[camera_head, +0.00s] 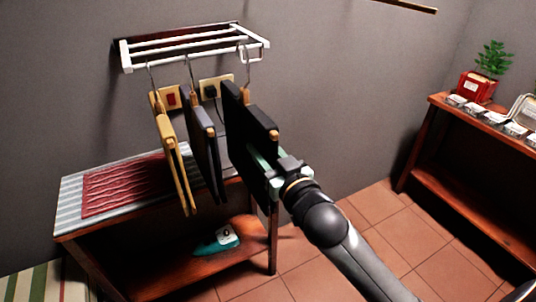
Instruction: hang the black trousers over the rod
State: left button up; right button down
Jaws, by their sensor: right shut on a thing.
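The black trousers (240,125) are folded over a wooden hanger below the right end of the white wall rack (195,48). The hanger's metal hook (246,66) reaches up to the rack's front rod (215,56) near its right end. I cannot tell whether the hook rests on the rod or is only in front of it. My right gripper (270,172) comes in from the lower right and is shut on the black trousers, low on their right side. The trousers hide part of its fingers. My left gripper is not in view.
Yellow trousers (172,158) and dark grey trousers (203,150) hang on hangers just left. Sockets (172,97) are on the wall behind. Below stands a wooden table (90,232) with an ironing mat; a teal iron (217,240) lies on its shelf. A shelf unit (440,180) stands right.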

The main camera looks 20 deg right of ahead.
jog(key=shift+w+a+r+b, duration=0.1)
jog(key=shift+w+b, duration=0.3)
jog(key=shift+w, duration=2.3)
jog(key=shift+w+a+b, duration=0.1)
jog(key=shift+w+b, duration=0.3)
jog(key=shift+w, duration=1.9)
jog(key=shift+w+b, duration=0.75)
jog(key=shift+w, duration=0.55)
notch_tip(320, 180, down, 2)
jog(key=shift+s+f+b, duration=0.1)
jog(key=shift+f+b, duration=0.05)
jog(key=shift+b, duration=0.5)
jog(key=shift+f+b, duration=0.3)
jog(key=shift+f, duration=0.2)
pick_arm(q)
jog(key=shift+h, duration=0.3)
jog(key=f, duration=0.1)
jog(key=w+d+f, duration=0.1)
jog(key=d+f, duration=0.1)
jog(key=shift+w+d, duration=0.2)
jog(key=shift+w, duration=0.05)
pick_arm(e)
jog(key=shift+f, duration=0.25)
